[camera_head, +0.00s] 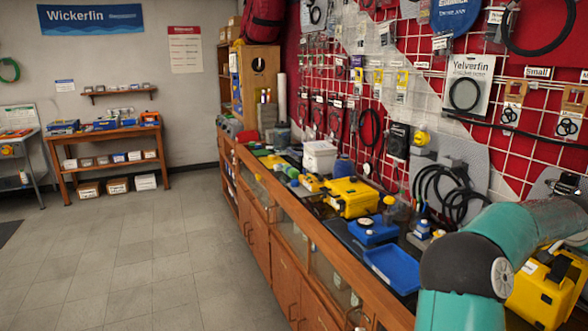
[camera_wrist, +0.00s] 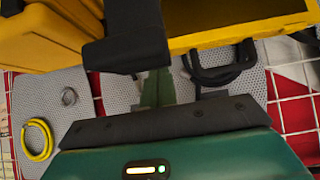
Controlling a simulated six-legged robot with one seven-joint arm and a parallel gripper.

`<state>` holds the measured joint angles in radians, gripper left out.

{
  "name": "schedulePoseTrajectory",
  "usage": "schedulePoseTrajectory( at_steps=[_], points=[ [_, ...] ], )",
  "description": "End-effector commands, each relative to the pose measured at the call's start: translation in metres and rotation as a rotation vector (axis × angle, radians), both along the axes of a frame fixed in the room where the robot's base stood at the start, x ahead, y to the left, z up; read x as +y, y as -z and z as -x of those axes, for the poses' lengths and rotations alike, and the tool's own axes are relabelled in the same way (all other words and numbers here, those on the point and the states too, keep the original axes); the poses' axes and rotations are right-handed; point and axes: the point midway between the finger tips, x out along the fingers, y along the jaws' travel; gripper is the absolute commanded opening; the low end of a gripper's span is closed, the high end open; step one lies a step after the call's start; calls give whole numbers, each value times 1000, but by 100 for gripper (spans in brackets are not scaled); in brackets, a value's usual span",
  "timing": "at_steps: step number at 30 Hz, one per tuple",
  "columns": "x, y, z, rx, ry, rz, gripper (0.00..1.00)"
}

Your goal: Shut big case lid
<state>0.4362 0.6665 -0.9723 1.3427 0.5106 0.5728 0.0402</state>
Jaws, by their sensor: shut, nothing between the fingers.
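A big yellow case (camera_head: 545,296) with black fittings stands at the lower right of the head view, partly hidden by my teal arm. In the wrist view a yellow rim around a dark inside (camera_wrist: 240,38) fills the upper right, with a black handle (camera_wrist: 218,76) below it. Another yellow part (camera_wrist: 45,40) is at upper left; I cannot tell which is lid and which is base. Contact with the case cannot be told.
A smaller yellow case (camera_head: 352,197), a blue tray (camera_head: 393,268) and other small items crowd the wooden counter (camera_head: 262,185). A grid wall (camera_head: 365,85) with hanging hoses and packets stands behind it. The tiled floor (camera_head: 130,250) to the left is clear.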

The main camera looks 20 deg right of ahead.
Motion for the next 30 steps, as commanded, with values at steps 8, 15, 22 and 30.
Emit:
schedulePoseTrajectory(
  at_steps=[8, 15, 22, 30],
  points=[
    [13, -6, 3, -5, 0, 9, 0],
    [29, -7, 6, -6, 1, 11, 0],
    [46, -8, 9, -6, 2, 13, 0],
    [65, -8, 12, -6, 2, 13, 0]
  ],
)
